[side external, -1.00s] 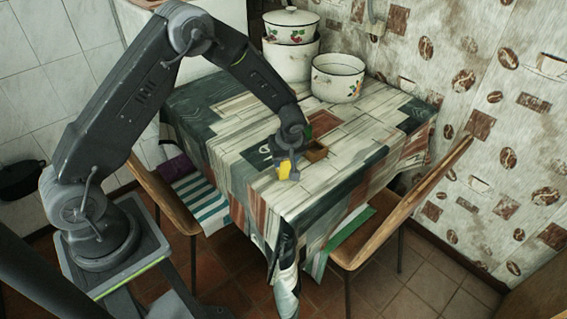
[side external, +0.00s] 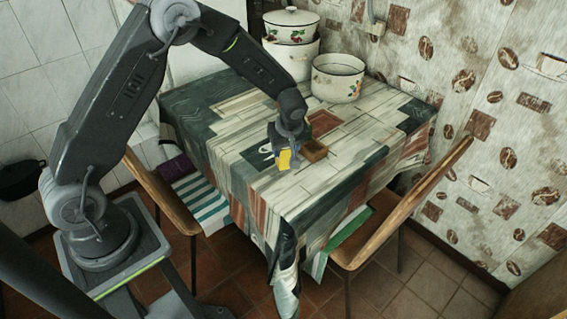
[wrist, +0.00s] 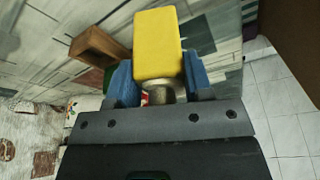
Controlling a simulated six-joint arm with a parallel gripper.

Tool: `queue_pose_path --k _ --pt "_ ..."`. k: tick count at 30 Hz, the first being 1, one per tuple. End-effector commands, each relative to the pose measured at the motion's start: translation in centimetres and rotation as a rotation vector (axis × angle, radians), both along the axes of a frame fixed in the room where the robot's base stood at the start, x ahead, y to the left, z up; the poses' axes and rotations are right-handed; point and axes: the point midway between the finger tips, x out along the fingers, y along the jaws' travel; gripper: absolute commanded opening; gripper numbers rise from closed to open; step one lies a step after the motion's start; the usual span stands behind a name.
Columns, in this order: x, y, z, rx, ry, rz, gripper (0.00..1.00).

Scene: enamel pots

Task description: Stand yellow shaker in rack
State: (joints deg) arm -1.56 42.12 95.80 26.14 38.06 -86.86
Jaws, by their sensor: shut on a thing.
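The yellow shaker (side external: 284,160) is held by my gripper (side external: 287,150) over the table, left of the wooden rack (side external: 314,150). In the wrist view the yellow shaker (wrist: 158,45) sits between the blue fingers of my gripper (wrist: 160,82), with its yellow body pointing away from the wrist and a metal cap at the near end. The rack (wrist: 98,48) shows at upper left in the wrist view, apart from the shaker. I cannot tell how high the shaker is above the table.
A patterned cloth covers the table (side external: 330,185). A white pot (side external: 338,78) and stacked enamel pots (side external: 291,45) stand at the back. Wooden chairs flank the table, the right one (side external: 400,205) close to its edge. The front of the tabletop is clear.

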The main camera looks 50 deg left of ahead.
Motion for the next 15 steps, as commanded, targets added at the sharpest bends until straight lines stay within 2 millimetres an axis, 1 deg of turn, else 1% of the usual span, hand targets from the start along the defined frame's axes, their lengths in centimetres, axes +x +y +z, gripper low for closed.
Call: queue_pose_path --k 5,8,11,14,15 --pt "0.0 0.0 0.0 0.000 -0.001 0.000 0.28" --pt "0.1 0.0 0.5 0.000 -0.002 0.000 0.28" --pt "0.1 0.0 2.1 -0.001 -0.007 0.001 0.28" --pt "0.1 0.0 4.6 0.000 -0.007 0.001 0.28" --pt "0.1 0.0 5.8 0.000 -0.008 0.002 0.28"
